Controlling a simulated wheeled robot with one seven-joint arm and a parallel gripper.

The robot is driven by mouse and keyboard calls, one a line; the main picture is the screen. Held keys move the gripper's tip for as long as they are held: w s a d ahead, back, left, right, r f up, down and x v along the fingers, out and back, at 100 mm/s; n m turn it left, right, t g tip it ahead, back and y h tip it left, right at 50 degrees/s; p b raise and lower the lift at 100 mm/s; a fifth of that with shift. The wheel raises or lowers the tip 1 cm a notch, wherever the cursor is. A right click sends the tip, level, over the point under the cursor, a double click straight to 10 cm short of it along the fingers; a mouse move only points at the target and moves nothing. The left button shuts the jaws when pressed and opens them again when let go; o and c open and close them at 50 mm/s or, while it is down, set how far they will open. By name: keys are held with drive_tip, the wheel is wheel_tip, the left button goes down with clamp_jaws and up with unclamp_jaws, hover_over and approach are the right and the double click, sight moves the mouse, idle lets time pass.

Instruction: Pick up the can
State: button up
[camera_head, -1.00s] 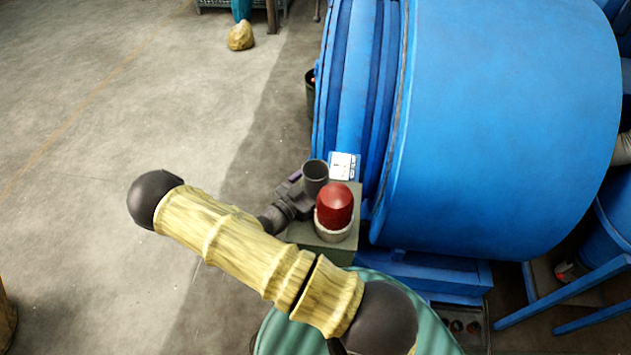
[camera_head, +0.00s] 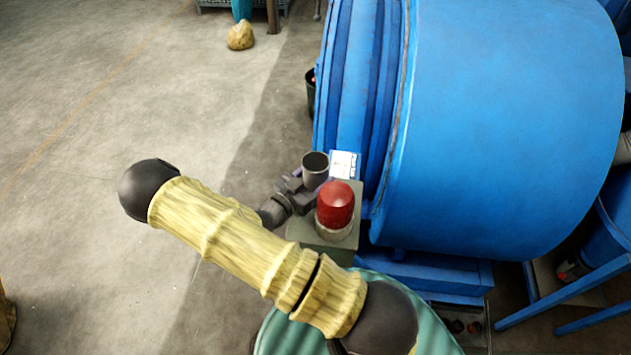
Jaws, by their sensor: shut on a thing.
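The can (camera_head: 315,172) is a small dark grey open-topped cylinder, seen from above and roughly upright. My gripper (camera_head: 299,185) reaches it from the lower left and is shut on it. The fingers are small and partly hidden behind the can. The can shows just behind and left of the red lamp (camera_head: 335,204) on its grey-green box (camera_head: 322,242). I cannot tell how high it is above the box.
A large blue drum machine (camera_head: 490,120) fills the right side. A white label (camera_head: 344,164) lies close to the can's right. A dark bin (camera_head: 311,92) stands behind, and a tan rock-like object (camera_head: 240,36) lies farther back. The concrete floor (camera_head: 110,110) at left is open.

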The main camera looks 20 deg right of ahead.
wheel_tip(320, 180, up, 16)
drive_tip(key=b, duration=0.3)
drive_tip(key=shift+f+b, duration=0.15)
drive_tip(key=shift+b, duration=0.25)
drive_tip(key=shift+f, duration=0.1)
